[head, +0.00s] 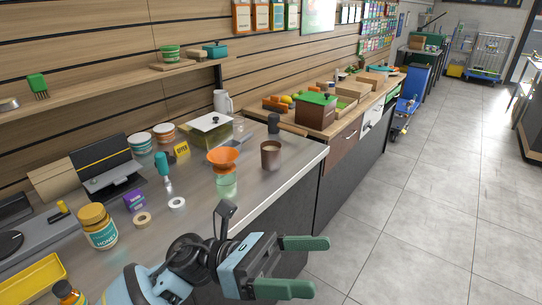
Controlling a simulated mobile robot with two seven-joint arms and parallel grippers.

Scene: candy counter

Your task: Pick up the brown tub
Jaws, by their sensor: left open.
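A brown tub (271,157), a plain upright cylinder, stands on the steel counter (205,200) near its front right corner. An orange funnel-shaped piece (222,160) above a pale green cup (227,185) stands just left of it. My left gripper (305,265) is in the lower middle of the head view, in front of the counter's front edge. Its two green fingers are spread apart and point right, with nothing between them. It is apart from the tub, which stands higher up in the picture. My right gripper is not in view.
A clear box with a white lid (211,123) stands behind the tub. A honey jar (97,226), tape rolls (177,203) and a purple box (134,200) are at the left. A brown crate with a green lid (315,110) stands on the wooden counter beyond. The floor (430,200) at right is clear.

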